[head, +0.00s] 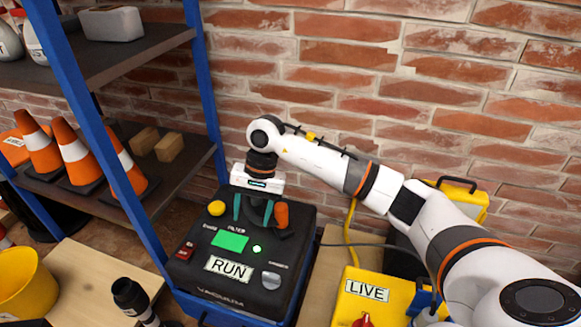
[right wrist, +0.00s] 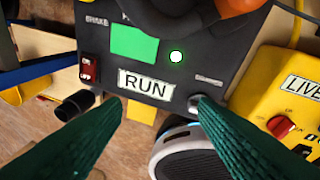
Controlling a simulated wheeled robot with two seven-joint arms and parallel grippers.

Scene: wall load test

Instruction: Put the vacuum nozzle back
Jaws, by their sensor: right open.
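The vacuum (head: 194,267) is a black box with a RUN label, a green screen and a lit green lamp. My right gripper (head: 254,217) is open, its teal fingers pointing down over the back of the vacuum's top. An orange part (head: 281,214) with a dark curved piece is close beside the right finger; contact is unclear. In the right wrist view the fingers (right wrist: 160,125) are apart with nothing between them, and the RUN panel (right wrist: 145,85) lies beyond. A black tube-like piece (head: 130,296) stands left of the vacuum; I cannot tell which piece is the nozzle. My left gripper is not in view.
A blue-posted shelf (head: 100,130) with orange cones (head: 73,150) stands left. A yellow LIVE box (head: 365,290) with a red knob is right of the vacuum. A yellow bucket (head: 25,280) is at lower left. A brick wall (head: 350,70) closes the back.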

